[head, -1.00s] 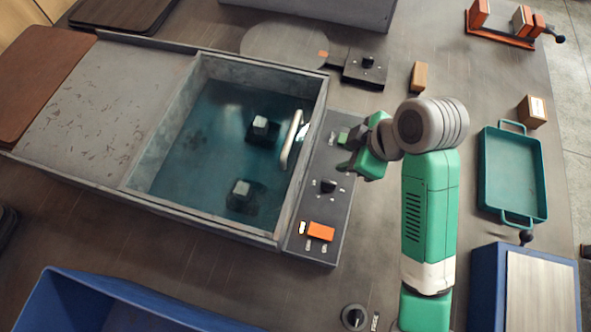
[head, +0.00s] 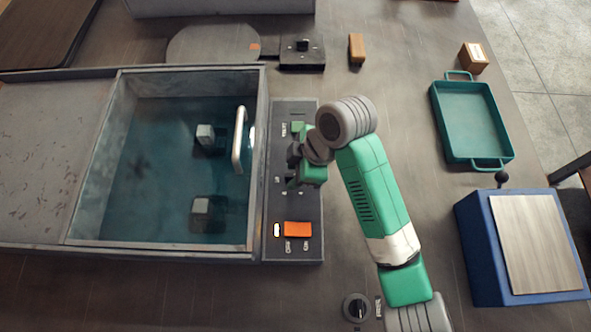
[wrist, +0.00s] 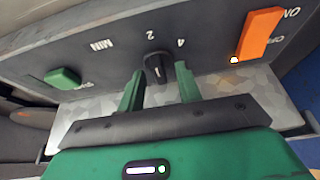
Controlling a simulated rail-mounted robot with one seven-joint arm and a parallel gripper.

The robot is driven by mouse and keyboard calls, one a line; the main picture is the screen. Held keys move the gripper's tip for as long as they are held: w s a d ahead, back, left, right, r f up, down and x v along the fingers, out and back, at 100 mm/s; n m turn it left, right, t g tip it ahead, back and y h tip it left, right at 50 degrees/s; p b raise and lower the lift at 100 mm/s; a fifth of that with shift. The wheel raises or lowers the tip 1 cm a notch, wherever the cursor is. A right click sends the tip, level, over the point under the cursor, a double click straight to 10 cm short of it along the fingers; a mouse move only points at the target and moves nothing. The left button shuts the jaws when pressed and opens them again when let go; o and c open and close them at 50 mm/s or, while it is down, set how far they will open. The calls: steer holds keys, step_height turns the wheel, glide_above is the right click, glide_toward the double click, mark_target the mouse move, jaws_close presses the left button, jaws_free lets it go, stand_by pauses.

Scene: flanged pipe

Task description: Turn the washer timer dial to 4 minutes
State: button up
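The black timer dial (wrist: 157,68) is on the dark washer panel (wrist: 115,35) in the wrist view. Its "4" mark is to the upper right and "MIN" to the left; its exact pointing is hard to read. My gripper (wrist: 159,70) is open, with one green finger on each side of the dial and small gaps showing. In the head view my gripper (head: 294,168) is over the middle of the panel (head: 310,225), largely hiding the dial.
An orange ON/OFF switch (wrist: 260,33) with a lit lamp is right of the dial in the wrist view. A green button (wrist: 62,78) is to the left. The washer tub (head: 135,200) with a handle (head: 239,140) borders the panel. A teal tray (head: 470,120) stands right.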

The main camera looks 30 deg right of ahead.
jaws_close()
steer(key=shift+r+p, duration=0.1)
steer(key=shift+p, duration=0.2)
steer(key=m+p, duration=0.1)
steer(key=p, duration=0.2)
steer(key=shift+a+r+m+t, duration=0.1)
steer(key=shift+r+m+t, duration=0.2)
steer(key=shift+m, duration=0.1)
steer(key=m+t+h+p, duration=0.1)
steer(key=m+p, duration=0.2)
steer(key=p, duration=0.2)
steer(key=shift+s+a+r+p, duration=0.1)
steer(key=shift+s+p, duration=0.05)
steer(key=shift+p, duration=0.15)
steer(key=m+p, duration=0.2)
steer(key=m+h+p, duration=0.1)
steer(key=p, duration=0.2)
steer(key=shift+m+t+h, duration=0.3)
steer(key=shift+m, duration=0.1)
steer(key=m+p, duration=0.1)
steer(key=p, duration=0.1)
steer(key=m+h+p, duration=0.1)
steer(key=m, duration=0.1)
steer(key=shift+f+p, duration=0.3)
steer(key=shift+p, duration=0.05)
steer(key=shift+f, duration=0.1)
